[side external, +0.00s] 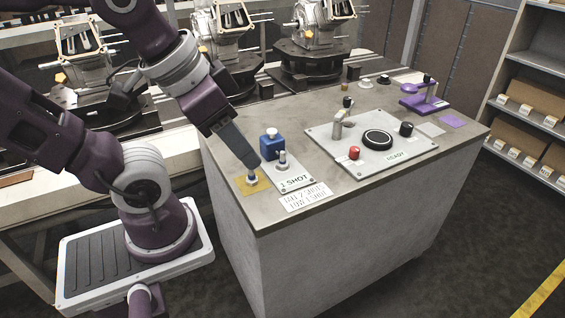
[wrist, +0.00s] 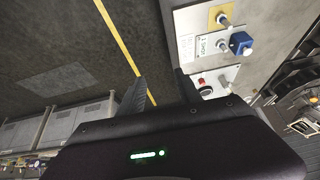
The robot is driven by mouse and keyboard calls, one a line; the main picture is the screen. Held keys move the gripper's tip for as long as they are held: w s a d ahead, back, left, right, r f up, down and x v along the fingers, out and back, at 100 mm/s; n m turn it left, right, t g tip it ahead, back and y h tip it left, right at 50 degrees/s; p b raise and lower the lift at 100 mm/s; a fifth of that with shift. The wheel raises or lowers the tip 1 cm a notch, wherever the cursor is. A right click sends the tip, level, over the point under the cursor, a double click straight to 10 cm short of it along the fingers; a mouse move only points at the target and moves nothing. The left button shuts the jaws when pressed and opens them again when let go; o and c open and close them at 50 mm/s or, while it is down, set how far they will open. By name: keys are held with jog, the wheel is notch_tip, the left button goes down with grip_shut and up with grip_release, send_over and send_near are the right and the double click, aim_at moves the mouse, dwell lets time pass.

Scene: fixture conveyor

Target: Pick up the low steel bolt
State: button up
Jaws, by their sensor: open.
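A short steel bolt (side external: 252,179) stands on a yellow pad (side external: 262,187) at the near left of the bench; it also shows in the wrist view (wrist: 225,20). A second steel bolt (side external: 282,160) stands on the white "1 SHOT" plate (side external: 298,181), and in the wrist view (wrist: 222,46). I cannot tell for sure which bolt is lower. My gripper (side external: 250,165) is open and overlaps the pad bolt in the side view. In the wrist view my spread fingers (wrist: 163,91) have floor between them, and both bolts lie to their upper right, outside the jaws.
A blue block with a knob (side external: 271,146) stands beside the plate. A panel with a red button (side external: 354,153), black dial and lever sits to the right. A purple stand (side external: 424,101) is at the far right. Machines line the back.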

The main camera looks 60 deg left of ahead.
jog(key=w+a+f+m+g+y, duration=0.3)
jog(key=w+a+f+m+g, duration=0.1)
jog(key=w+a, duration=0.25)
jog(key=m+g+y, duration=0.2)
jog(key=m+y, duration=0.8)
jog(key=m, duration=0.3)
send_near(284, 157)
jog(key=a+f, duration=0.2)
jog(key=a, duration=0.1)
jog(key=shift+w+f, duration=0.15)
jog(key=shift+f, duration=0.15)
jog(key=x, duration=0.4)
jog(key=r+x, duration=0.1)
jog(key=x, duration=0.1)
jog(key=shift+s+a, duration=0.25)
jog(key=shift+a, duration=0.1)
jog(key=shift+a+f, duration=0.25)
jog(key=shift+a, duration=0.2)
grip_shut()
